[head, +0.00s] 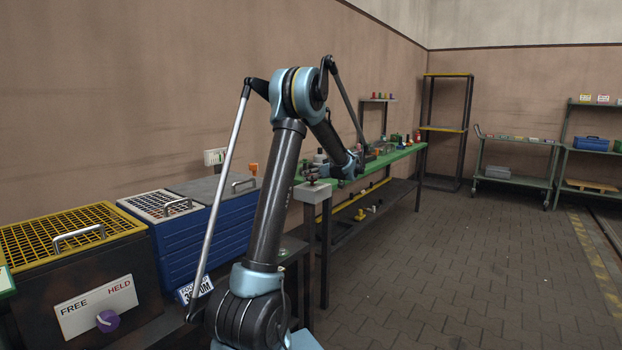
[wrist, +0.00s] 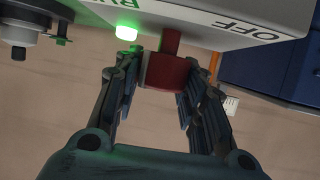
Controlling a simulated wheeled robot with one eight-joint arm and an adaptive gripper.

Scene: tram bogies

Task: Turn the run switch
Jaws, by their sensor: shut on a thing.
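The run switch is a red knob (wrist: 168,74) on the face of a pale box (wrist: 205,14) in the wrist view. My gripper (wrist: 163,68) has one finger on each side of the knob and is shut on it. The box bears the word OFF at right and a partly cut-off green word at left. A green lamp (wrist: 127,33) beside the green word is lit. In the head view the pale box (head: 312,193) is at the near end of the green bench, with my gripper (head: 322,174) just above it; the knob cannot be made out there.
The green bench (head: 388,159) runs along the wall with several small items on it. At left stand a blue bin (head: 187,240) and a yellow-grated box (head: 62,236) with a purple knob (head: 108,321) marked FREE and HELD. The paved floor (head: 460,260) at right is clear.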

